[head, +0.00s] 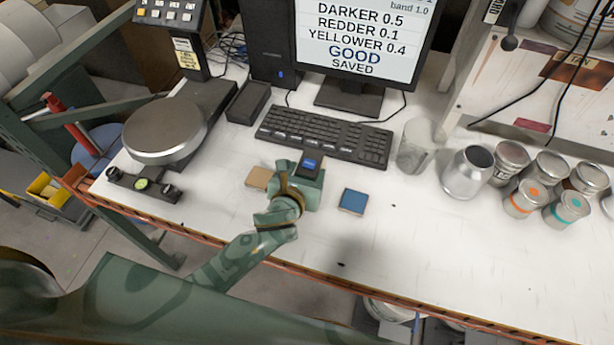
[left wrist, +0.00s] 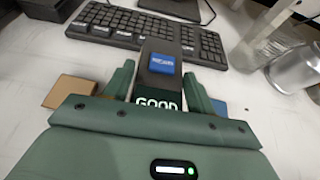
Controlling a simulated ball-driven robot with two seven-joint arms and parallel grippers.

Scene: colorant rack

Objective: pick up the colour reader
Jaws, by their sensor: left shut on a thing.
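The colour reader (head: 309,165) is a small dark device with a blue label, and it shows the word GOOD in the left wrist view (left wrist: 160,68). My left gripper (head: 300,184) is shut on it, with one green finger on each side in the left wrist view (left wrist: 163,88). The reader is just in front of the keyboard, over the white bench. I cannot tell whether its underside touches the bench. My right gripper is not in view.
A tan card (head: 258,177) and a blue card (head: 353,200) lie either side of the gripper. The keyboard (head: 323,136) is behind. A scale (head: 165,130) stands left; a clear beaker (head: 416,146), silver can (head: 466,172) and several tins stand right. The front right bench (head: 440,250) is clear.

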